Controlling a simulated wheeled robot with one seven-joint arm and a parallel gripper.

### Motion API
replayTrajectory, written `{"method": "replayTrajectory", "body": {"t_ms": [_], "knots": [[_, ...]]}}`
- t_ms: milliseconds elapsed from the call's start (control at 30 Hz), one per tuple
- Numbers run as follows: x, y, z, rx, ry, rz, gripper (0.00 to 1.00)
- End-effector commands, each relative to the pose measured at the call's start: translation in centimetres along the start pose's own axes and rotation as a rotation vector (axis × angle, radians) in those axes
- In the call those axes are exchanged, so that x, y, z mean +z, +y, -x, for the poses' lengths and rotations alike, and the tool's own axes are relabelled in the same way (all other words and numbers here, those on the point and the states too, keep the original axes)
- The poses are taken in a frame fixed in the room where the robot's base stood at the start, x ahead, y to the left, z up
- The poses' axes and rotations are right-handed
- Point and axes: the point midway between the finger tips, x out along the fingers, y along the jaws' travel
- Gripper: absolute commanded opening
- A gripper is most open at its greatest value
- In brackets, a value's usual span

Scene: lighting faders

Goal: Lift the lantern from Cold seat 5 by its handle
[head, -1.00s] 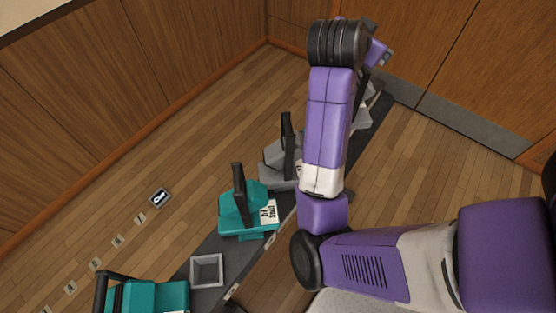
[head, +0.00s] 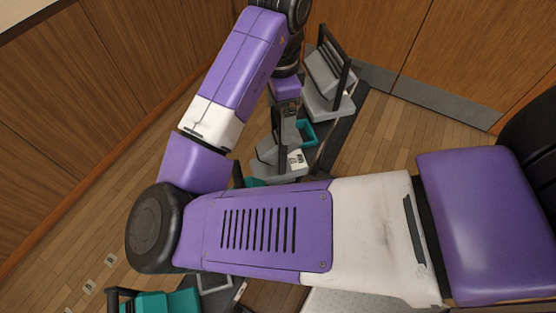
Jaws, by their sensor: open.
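A grey lantern (head: 268,152) with a white label sits on the dark rail, left of my gripper and partly behind it. The label is too small to read, so I cannot tell which seat is Cold seat 5. My gripper (head: 288,134) points down close to this lantern's upright dark handle, overlapping it in the picture. I cannot tell whether they touch. The jaws are open. A teal square seat (head: 307,132), seemingly empty, shows just right of the gripper. Another grey lantern (head: 325,82) with a dark handle stands farther back.
A teal lantern (head: 168,303) is at the bottom left, beside a grey empty seat (head: 214,283). Another teal lantern (head: 255,182) is mostly hidden behind my arm. Wood-panelled walls (head: 440,55) close off the back. Bare floor (head: 400,135) lies right of the rail.

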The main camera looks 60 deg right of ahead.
Motion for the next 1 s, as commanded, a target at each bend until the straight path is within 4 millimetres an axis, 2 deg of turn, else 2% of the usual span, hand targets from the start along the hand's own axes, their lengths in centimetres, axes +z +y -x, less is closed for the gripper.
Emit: {"method": "replayTrajectory", "body": {"t_ms": [400,700,767,1000], "knots": [[0.0,-0.4,-4.9,-0.001,0.002,0.002,0.93],[0.0,-0.4,-5.6,-0.003,0.002,0.000,0.93],[0.0,-0.4,-5.6,-0.003,0.002,0.000,0.85],[0.0,-0.4,-5.5,-0.003,0.002,0.000,0.38]]}}
